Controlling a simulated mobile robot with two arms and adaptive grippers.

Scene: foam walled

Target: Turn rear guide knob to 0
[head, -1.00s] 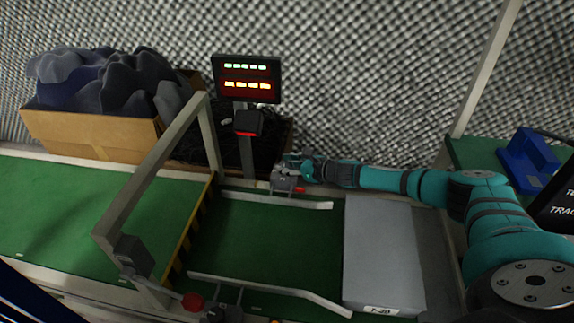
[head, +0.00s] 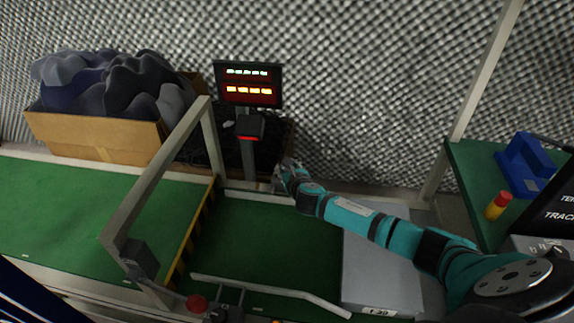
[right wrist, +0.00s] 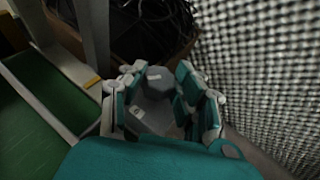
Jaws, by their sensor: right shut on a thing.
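My right gripper (head: 287,172) is at the far guide rail (head: 258,197), beyond the green belt and right of the display post. In the right wrist view its fingers (right wrist: 160,100) are closed around a grey faceted knob (right wrist: 158,80), with a grey housing (right wrist: 150,115) bearing a small white mark beside it. In the head view the gripper hides the knob and its housing, and I cannot read a pointer or scale. My left gripper is not in view.
A post with a lit display (head: 248,83) stands just left of my gripper. A grey metal frame (head: 160,175) spans the belt. A cardboard box of dark foam (head: 95,135) is behind.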

